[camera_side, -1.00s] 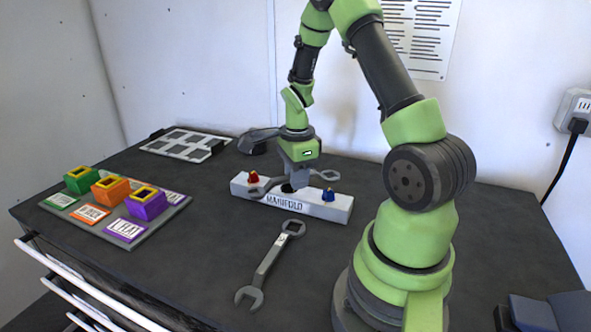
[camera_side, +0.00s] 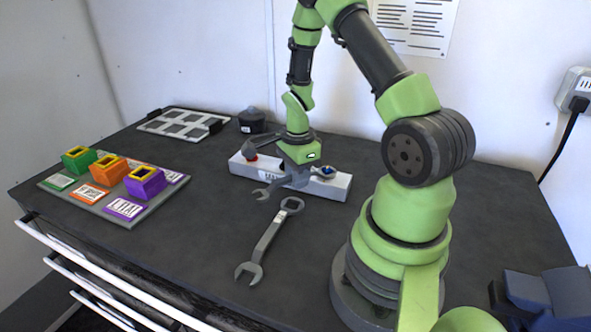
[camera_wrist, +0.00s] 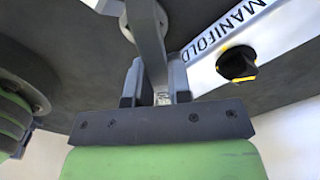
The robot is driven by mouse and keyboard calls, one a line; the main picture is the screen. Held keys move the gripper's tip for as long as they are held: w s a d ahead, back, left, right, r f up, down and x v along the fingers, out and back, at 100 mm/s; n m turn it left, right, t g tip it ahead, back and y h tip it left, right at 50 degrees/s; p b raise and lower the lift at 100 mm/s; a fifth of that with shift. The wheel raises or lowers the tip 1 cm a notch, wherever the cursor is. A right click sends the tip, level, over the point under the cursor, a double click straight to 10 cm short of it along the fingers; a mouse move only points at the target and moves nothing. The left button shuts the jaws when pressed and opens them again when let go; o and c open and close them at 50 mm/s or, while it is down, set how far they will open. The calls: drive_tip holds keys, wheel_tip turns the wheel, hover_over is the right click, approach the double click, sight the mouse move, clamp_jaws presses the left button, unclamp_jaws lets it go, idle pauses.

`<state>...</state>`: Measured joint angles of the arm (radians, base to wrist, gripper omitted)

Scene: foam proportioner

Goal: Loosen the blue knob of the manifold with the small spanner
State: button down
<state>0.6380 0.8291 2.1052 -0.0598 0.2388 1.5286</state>
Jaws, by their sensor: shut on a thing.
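My gripper (camera_side: 299,180) is shut on the shaft of the small grey spanner (camera_side: 264,192), low over the front of the white manifold (camera_side: 341,187). The spanner's open jaw points left and toward the front. Its other end is at the blue knob (camera_side: 328,170), but I cannot tell whether it fits around it. The wrist view shows the spanner's shaft (camera_wrist: 148,45) between my fingers (camera_wrist: 157,88) and the MANIFOLD label. It also shows a black knob with a yellow edge (camera_wrist: 238,64); the blue knob is out of that view.
A larger spanner (camera_side: 268,240) lies on the table in front of the manifold. Green, orange and purple blocks (camera_side: 145,182) stand on a labelled board at left. A tray (camera_side: 183,123) and dark pot (camera_side: 251,122) are behind.

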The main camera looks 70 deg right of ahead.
drive_tip(key=s+n, duration=0.1)
drive_tip(key=a+n, duration=0.1)
drive_tip(key=n, duration=0.1)
drive_tip(key=shift+s, duration=0.4)
drive_tip(key=s+n, duration=0.2)
drive_tip(key=n, duration=0.1)
drive_tip(key=shift+s+a+n, duration=0.25)
drive_tip(key=shift+a+n, duration=0.05)
drive_tip(key=shift+s+n, duration=0.75)
drive_tip(key=shift+n, duration=0.35)
drive_tip(key=s+n, duration=0.2)
drive_tip(key=n, duration=0.1)
drive_tip(key=shift+d, duration=0.3)
drive_tip(key=shift+w, duration=0.15)
drive_tip(key=shift+w+a+m, duration=0.2)
drive_tip(key=shift+w+m, duration=0.2)
drive_tip(key=shift+m, duration=0.3)
drive_tip(key=shift+w+r, duration=0.1)
drive_tip(key=shift+r, duration=2.9)
